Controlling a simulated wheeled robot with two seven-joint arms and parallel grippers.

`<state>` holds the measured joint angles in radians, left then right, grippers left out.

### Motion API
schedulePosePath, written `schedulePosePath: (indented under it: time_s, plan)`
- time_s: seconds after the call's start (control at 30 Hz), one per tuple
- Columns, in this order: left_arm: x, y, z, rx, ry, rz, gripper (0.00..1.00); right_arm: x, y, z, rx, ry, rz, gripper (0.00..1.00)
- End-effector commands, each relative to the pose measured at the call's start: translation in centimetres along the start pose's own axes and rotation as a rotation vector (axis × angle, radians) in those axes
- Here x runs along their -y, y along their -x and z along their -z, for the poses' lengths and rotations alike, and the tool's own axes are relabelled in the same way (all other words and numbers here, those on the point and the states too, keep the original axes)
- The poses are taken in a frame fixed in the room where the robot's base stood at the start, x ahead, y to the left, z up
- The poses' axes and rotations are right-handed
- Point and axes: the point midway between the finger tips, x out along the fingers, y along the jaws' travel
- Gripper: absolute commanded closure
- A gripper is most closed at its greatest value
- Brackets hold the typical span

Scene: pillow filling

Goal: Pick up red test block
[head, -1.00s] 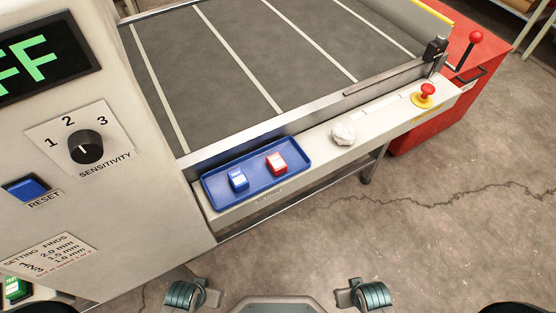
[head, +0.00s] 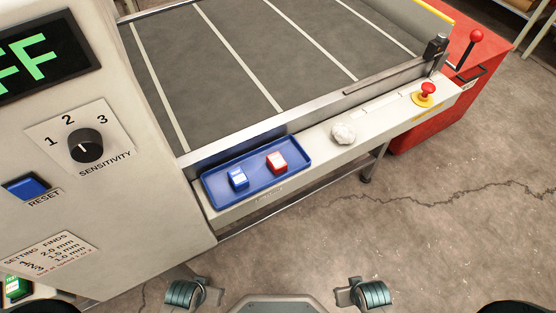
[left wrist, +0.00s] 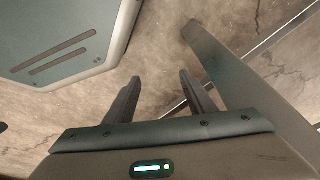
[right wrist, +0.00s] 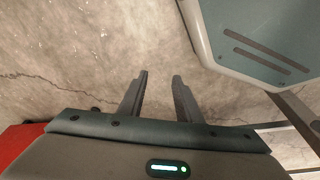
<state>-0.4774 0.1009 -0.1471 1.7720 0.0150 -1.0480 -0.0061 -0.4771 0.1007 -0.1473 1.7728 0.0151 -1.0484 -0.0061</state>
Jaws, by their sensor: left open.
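The red test block (head: 277,162) sits in the blue tray (head: 262,180) on the ledge along the conveyor's near side. A blue test block (head: 238,178) lies to its left in the same tray. Both have a white label. My left gripper (left wrist: 160,88) is open and empty in the left wrist view, over the floor. My right gripper (right wrist: 160,82) has its fingers apart and empty in the right wrist view, also over floor. Neither gripper shows in the head view, and neither is near the tray.
A machine cabinet (head: 130,200) with a sensitivity knob (head: 85,146) stands left of the tray. A crumpled white lump (head: 343,134) and a red emergency button (head: 428,90) are on the ledge to the right. The floor (head: 430,240) in front is clear.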

Motion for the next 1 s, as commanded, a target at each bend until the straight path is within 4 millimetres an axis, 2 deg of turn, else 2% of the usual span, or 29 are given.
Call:
schedulePosePath:
  time_s: [0.53, 1.0]
  plan:
    - [-0.1, -0.3, 0.4, -0.017, 0.001, -0.001, 0.5, 0.0, -0.3, 0.2, -0.015, -0.001, 0.0, 0.69]
    - [-2.0, -4.2, 0.7, -0.202, -0.012, -0.021, 0.5, 2.0, -4.2, 0.6, -0.201, 0.012, 0.021, 0.69]
